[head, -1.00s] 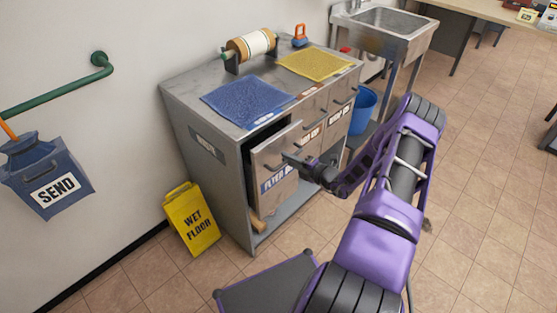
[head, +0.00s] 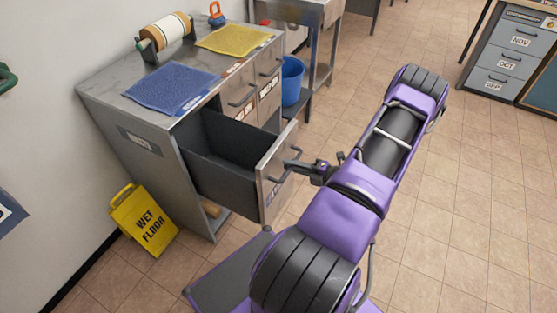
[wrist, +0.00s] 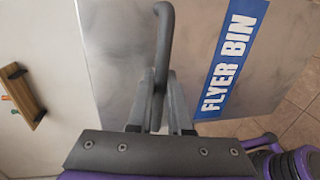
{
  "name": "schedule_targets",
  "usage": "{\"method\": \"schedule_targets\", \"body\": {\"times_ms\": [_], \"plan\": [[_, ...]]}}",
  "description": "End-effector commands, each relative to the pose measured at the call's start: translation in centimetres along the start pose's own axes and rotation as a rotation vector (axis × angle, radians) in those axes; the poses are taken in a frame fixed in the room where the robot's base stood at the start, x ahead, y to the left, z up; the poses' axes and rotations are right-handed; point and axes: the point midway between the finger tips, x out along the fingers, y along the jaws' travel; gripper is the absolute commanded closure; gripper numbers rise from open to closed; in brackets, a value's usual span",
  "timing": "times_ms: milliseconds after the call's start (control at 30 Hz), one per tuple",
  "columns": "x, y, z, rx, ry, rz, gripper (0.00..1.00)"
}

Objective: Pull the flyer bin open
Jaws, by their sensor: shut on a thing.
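The flyer bin (head: 271,183) is a grey metal drawer at the near end of the counter cabinet. It stands far out, and its dark, empty-looking inside shows in the head view. In the wrist view its front (wrist: 125,62) carries a blue label (wrist: 229,60) reading FLYER BIN. Its bar handle (wrist: 163,40) runs down between my fingers. My gripper (wrist: 162,88) is shut on the handle. In the head view my gripper (head: 299,169) is at the drawer front, on its right side.
The cabinet (head: 115,105) has other closed drawers to the right and blue (head: 170,88) and yellow (head: 233,38) mats on top. A yellow wet floor sign (head: 145,220) stands at its left. A blue bucket (head: 292,82) stands behind. Tiled floor at right is clear.

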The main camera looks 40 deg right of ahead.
Motion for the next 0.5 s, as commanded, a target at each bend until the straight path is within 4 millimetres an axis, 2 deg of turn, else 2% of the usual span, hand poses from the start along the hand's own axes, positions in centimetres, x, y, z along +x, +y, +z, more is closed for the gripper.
{"method": "schedule_targets", "body": {"times_ms": [200,500], "plan": [[-0.93,-0.14,0.06,0.000,-0.001,0.001,1.00],[-1.03,-0.15,0.08,-0.001,-0.002,0.001,1.00]]}}
